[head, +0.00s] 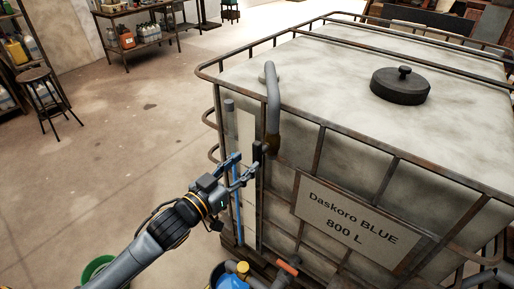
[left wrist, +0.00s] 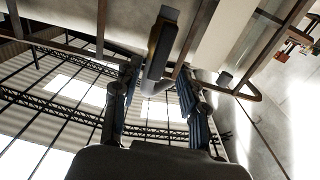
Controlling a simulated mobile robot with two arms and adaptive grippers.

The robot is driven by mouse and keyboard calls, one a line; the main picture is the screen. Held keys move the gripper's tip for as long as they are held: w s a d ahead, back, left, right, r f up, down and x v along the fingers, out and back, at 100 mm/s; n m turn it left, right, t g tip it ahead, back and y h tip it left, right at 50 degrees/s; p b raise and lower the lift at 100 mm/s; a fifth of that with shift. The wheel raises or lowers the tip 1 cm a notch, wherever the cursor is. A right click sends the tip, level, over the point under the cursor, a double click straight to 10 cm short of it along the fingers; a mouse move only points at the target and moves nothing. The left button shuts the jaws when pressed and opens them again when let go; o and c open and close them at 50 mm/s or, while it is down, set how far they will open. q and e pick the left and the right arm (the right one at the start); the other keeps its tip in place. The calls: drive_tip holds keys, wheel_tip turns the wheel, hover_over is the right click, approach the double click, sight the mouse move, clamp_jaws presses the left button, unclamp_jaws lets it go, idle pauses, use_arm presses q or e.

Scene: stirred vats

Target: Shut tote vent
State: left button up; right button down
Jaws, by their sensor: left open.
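The tote (head: 240,68) is a pale tank in a rusty cage, labelled "Daskoro BLUE 800 L". A grey bent pipe (head: 273,95) comes over its near left top corner and ends in a brownish fitting (head: 272,144). A dark upright bar (head: 258,153), which looks like the vent handle, stands beside that fitting. My left gripper (head: 243,167) is open just left of the bar. In the left wrist view the dark bar (left wrist: 161,42) shows between the spread fingers of the left gripper (left wrist: 157,72); contact cannot be told. My right gripper is not in view.
A black lid (head: 400,86) sits on the tote top. An orange-handled valve (head: 287,267) is low at its front. A green bucket (head: 98,268) and a blue container (head: 233,281) stand near the bottom edge. A stool (head: 42,98) is at left; the floor between is clear.

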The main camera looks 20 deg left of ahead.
sight(255, 155)
use_arm(q)
drive_tip(key=p+x, duration=0.1)
drive_tip(key=x, duration=0.5)
drive_tip(key=shift+w, duration=0.15)
drive_tip(key=shift+c, duration=0.3)
clamp_jaws()
